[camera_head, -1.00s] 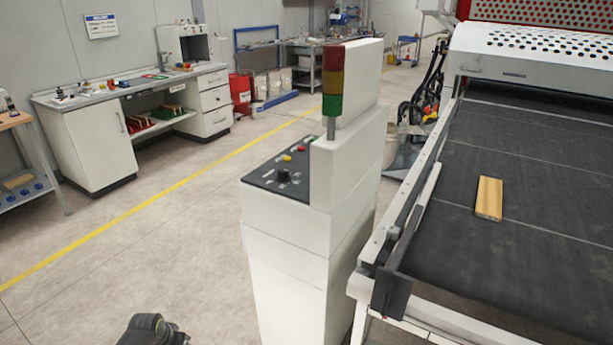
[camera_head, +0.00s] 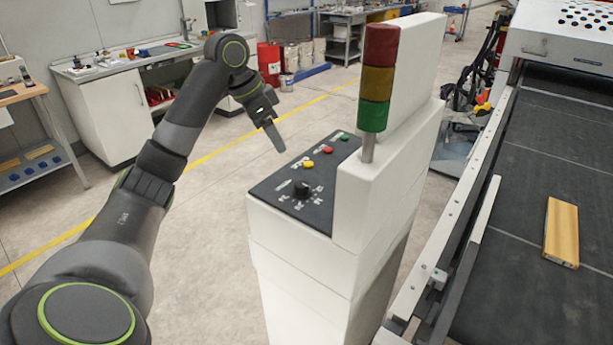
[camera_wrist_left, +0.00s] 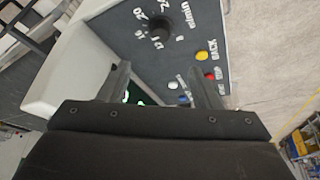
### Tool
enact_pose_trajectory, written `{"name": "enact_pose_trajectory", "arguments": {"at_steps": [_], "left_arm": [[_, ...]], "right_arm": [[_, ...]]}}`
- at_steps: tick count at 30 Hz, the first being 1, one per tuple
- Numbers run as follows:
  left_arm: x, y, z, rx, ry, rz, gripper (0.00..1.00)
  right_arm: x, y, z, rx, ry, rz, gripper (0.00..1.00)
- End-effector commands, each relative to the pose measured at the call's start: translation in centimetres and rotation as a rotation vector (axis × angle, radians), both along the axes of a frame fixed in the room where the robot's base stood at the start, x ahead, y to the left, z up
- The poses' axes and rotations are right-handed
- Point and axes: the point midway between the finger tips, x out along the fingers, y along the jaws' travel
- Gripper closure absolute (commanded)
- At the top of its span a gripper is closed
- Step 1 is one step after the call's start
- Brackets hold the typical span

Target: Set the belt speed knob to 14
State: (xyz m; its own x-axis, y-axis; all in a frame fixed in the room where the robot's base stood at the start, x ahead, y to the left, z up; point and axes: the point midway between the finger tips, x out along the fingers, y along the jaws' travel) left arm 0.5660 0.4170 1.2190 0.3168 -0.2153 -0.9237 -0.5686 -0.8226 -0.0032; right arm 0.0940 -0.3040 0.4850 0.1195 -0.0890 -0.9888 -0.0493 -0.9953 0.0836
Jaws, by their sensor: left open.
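The black belt speed knob (camera_head: 303,190) sits on the dark sloped panel (camera_head: 268,187) of the white control pedestal, with a printed scale around it. In the left wrist view the knob (camera_wrist_left: 159,30) lies beyond the fingertips, with marks such as 20 and "m/min" beside it; its exact setting is too small to tell. My left gripper (camera_head: 277,140) hangs in the air to the upper left of the panel, apart from the knob. In the left wrist view its two fingers (camera_wrist_left: 160,80) are spread, with nothing between them. My right gripper is not in view.
Yellow (camera_head: 308,164), red (camera_head: 328,149) and green (camera_head: 345,137) buttons lie on the panel behind the knob. A signal tower (camera_head: 377,85) rises beside it. The conveyor (camera_head: 510,170) with a wooden piece (camera_head: 561,232) is to the right. Floor is free to the left.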

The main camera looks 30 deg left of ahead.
Motion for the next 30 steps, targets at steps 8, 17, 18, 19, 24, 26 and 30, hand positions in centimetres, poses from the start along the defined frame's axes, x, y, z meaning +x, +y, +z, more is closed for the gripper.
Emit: {"name": "enact_pose_trajectory", "arguments": {"at_steps": [8, 17, 18, 19, 24, 26, 30], "left_arm": [[1.9, -1.4, -5.4, -0.006, 0.004, 0.000, 0.42], [3.9, -2.8, -11.3, -0.005, 0.004, 0.003, 0.42], [4.0, -2.9, -11.9, -0.004, 0.004, 0.002, 0.42], [4.2, -3.0, -12.3, -0.004, 0.004, 0.002, 0.42], [4.8, -3.3, -14.0, -0.003, 0.001, 0.003, 0.42], [4.9, -3.4, -14.3, -0.003, 0.001, 0.002, 0.42], [5.0, -3.4, -14.7, -0.001, 0.001, 0.003, 0.42]], "right_arm": [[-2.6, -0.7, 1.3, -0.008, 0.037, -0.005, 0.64], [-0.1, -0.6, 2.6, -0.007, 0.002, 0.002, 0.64], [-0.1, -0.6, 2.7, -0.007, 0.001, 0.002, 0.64], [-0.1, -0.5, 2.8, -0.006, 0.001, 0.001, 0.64], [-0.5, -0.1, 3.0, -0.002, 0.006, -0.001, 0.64], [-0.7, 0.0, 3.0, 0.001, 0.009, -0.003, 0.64], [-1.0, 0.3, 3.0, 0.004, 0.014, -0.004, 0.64]]}}
